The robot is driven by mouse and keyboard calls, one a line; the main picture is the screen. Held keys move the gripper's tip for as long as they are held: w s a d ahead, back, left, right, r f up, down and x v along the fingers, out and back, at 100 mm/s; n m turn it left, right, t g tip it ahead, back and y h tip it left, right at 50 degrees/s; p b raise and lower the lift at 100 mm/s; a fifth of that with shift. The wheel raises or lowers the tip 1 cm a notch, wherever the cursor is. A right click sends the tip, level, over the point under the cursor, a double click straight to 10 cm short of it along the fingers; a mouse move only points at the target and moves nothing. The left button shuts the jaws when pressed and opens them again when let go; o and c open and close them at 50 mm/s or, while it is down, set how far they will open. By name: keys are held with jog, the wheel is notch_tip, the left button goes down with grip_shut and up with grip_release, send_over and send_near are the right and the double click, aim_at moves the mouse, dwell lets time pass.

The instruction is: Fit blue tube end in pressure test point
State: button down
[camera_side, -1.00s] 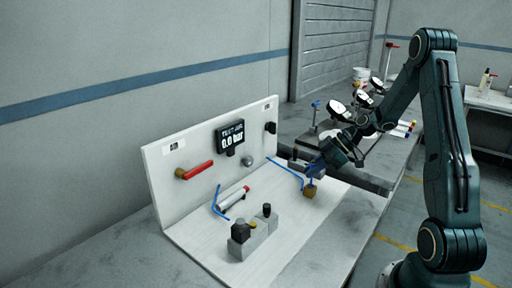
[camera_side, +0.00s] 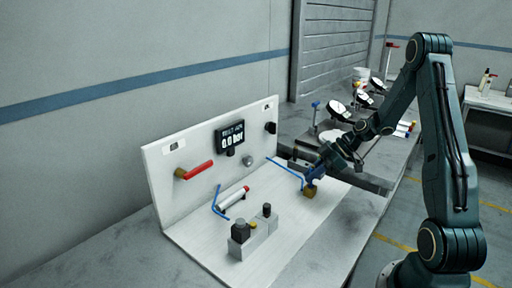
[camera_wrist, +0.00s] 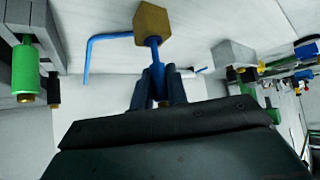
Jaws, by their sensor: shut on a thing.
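My gripper (camera_wrist: 159,88) is shut on a blue stem (camera_wrist: 154,52). The stem's far end meets a brass-coloured block (camera_wrist: 154,20). A thin blue tube (camera_wrist: 104,40) runs left from the block and bends down in the wrist view. In the side view my gripper (camera_side: 316,172) is right above the block (camera_side: 308,192), and the tube (camera_side: 286,170) slants up and left towards the white panel. I cannot tell whether its far end touches the panel. The panel carries a black display (camera_side: 230,136) reading 0.0 bar, with a small black fitting (camera_side: 231,152) below it.
On the white base lie another bent blue tube (camera_side: 217,203), a white-and-red cylinder (camera_side: 234,197) and a grey block with black knobs (camera_side: 252,236). A red lever (camera_side: 198,170) juts from the panel (camera_side: 165,198). Dial gauges (camera_side: 341,111) stand behind my gripper. The base's right front is clear.

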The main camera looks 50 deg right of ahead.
jog(key=shift+f, duration=1.05)
jog(key=c, duration=1.3)
grip_release()
jog(key=shift+r, duration=0.1)
jog(key=v, duration=0.7)
jog(key=shift+s+r, duration=0.15)
jog(key=shift+r, duration=0.05)
